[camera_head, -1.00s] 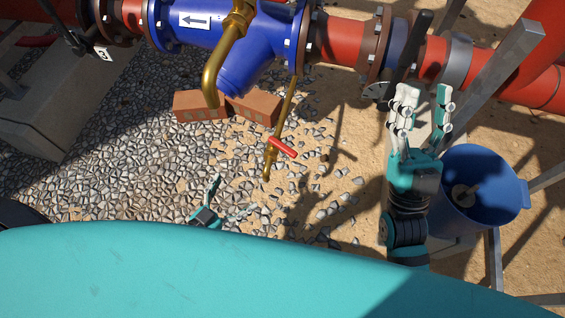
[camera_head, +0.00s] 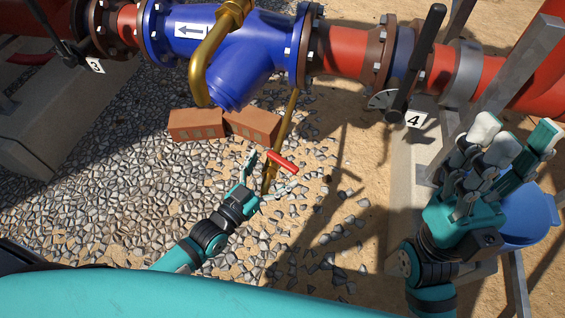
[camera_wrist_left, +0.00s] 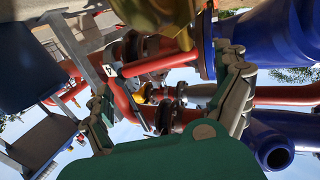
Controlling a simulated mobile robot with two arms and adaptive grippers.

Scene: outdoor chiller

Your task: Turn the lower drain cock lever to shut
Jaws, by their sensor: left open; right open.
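The drain cock's red lever (camera_head: 283,163) sits low on a thin brass pipe (camera_head: 286,118) that hangs below the blue strainer (camera_head: 240,75). In the head view the lever slants down to the right across the pipe. My left gripper (camera_head: 271,174) is open, its fingers spread on either side of the pipe's lower end, close to the lever; I cannot tell whether they touch. My right gripper (camera_head: 516,145) is open and empty at the right.
A thick bent brass pipe (camera_head: 210,60) hangs in front of the strainer. Bricks (camera_head: 196,124) lie on the gravel below. A black-handled valve lever (camera_head: 425,50) and a grey steel post (camera_head: 510,75) stand near my right arm. A blue bucket (camera_head: 530,215) is behind it.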

